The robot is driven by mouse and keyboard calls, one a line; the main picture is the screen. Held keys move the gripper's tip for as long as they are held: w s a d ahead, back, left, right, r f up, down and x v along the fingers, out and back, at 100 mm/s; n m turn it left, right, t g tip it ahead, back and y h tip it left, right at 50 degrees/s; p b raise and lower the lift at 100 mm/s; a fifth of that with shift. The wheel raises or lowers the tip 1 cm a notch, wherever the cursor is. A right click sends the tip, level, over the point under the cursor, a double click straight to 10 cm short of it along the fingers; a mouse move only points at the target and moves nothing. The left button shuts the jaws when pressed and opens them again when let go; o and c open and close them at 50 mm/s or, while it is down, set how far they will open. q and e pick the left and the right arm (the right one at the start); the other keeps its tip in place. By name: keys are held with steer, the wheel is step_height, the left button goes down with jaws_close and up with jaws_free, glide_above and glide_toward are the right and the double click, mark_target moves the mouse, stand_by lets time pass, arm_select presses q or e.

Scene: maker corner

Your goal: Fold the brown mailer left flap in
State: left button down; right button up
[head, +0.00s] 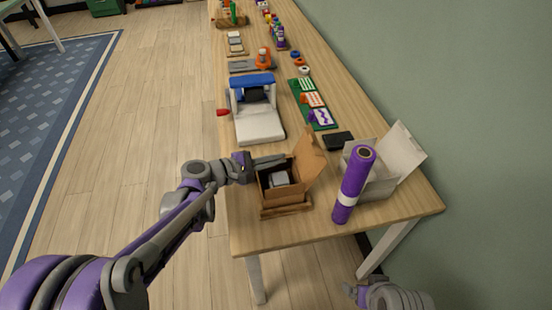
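The brown mailer (278,203) is an open cardboard box at the near end of the workbench. A grey item (280,178) lies inside it. One tall brown flap (309,156) stands up at its back right, and a low strip (286,211) sticks out along its front. My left gripper (268,161) is at the mailer's back left upper edge, its fingers pointing right across the edge. I cannot tell whether it touches the cardboard or whether its fingers are apart. The left flap is not clearly distinguishable. My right gripper (354,292) is low, off the bench's front edge.
A purple roll (352,186) stands right of the mailer, before an open white box (381,183). A black item (338,140) lies behind. A white and blue machine (257,122) stands further back. The workbench (300,236) is bare along its front edge.

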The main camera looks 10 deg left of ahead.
arm_select(q)
steer(key=m, duration=0.1)
steer(key=f+m+t+b, duration=0.1)
steer(key=m, duration=0.1)
steer(key=shift+s+d+f+t+h, duration=0.1)
steer(key=shift+s+f+t+h, duration=0.15)
steer(key=shift+s+t+h, duration=0.1)
steer(key=c, duration=1.1)
jaws_free()
